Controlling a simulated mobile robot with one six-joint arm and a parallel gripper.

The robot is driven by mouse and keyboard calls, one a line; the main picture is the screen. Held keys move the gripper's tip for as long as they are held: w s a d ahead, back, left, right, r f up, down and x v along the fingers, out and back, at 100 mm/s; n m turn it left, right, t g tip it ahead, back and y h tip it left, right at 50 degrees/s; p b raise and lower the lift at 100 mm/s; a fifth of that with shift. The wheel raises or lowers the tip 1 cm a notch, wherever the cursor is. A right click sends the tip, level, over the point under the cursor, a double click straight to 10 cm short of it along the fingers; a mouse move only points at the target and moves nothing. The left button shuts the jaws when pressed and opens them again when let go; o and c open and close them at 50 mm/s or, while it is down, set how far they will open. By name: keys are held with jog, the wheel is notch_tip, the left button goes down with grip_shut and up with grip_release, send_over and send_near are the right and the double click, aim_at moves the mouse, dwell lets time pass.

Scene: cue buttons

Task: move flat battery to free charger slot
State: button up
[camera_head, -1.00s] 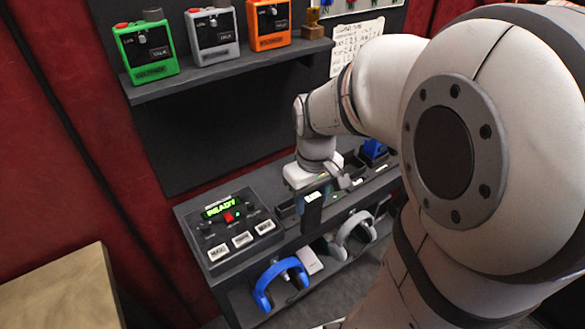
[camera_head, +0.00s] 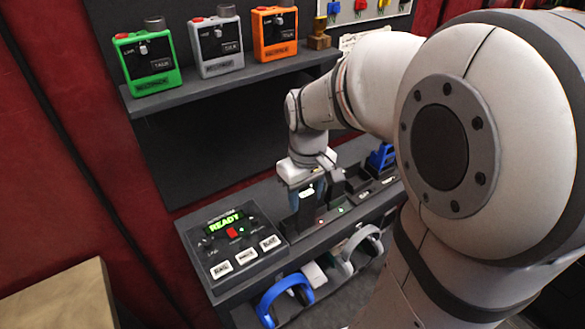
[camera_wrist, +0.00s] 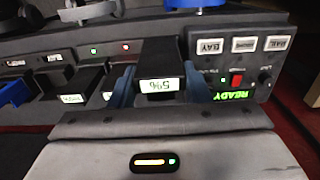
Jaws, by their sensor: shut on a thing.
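My gripper (camera_head: 304,192) is shut on a dark battery whose lit label (camera_wrist: 158,85) reads 5% in the wrist view, upside down. The battery is upright between the blue fingers, and in the head view its dark body hangs above the charger bench. Another dark battery (camera_wrist: 82,88) with a lit label, too small to read surely, stands beside it, left in the wrist view. The charger row (camera_head: 372,190) runs right of my gripper in the head view. My gripper and the battery hide part of the row, including whatever lies directly below.
A control panel (camera_head: 230,243) showing READY sits left of my gripper. A blue object (camera_head: 382,157) stands at the far right of the row. Blue headphones (camera_head: 284,300) and grey headphones (camera_head: 362,248) are on the lower shelf. Green, grey and orange boxes line the upper shelf (camera_head: 225,84).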

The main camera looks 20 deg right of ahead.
jog(key=shift+w+a+f, duration=0.15)
jog(key=shift+w+a, duration=0.1)
jog(key=shift+w, duration=0.5)
jog(key=shift+w+a+f, duration=0.2)
jog(key=shift+w+a, duration=0.05)
jog(key=shift+w, duration=0.55)
jog(key=shift+w+a+f, duration=0.15)
jog(key=shift+w+a, duration=0.1)
jog(key=shift+w, duration=0.5)
jog(key=shift+w+f, duration=0.1)
jog(key=shift+w, duration=0.1)
jog(key=shift+f+b, duration=1.75)
jog(key=shift+f, duration=0.35)
dwell(0.8)
jog(key=o, duration=1.1)
jog(key=shift+r, duration=0.1)
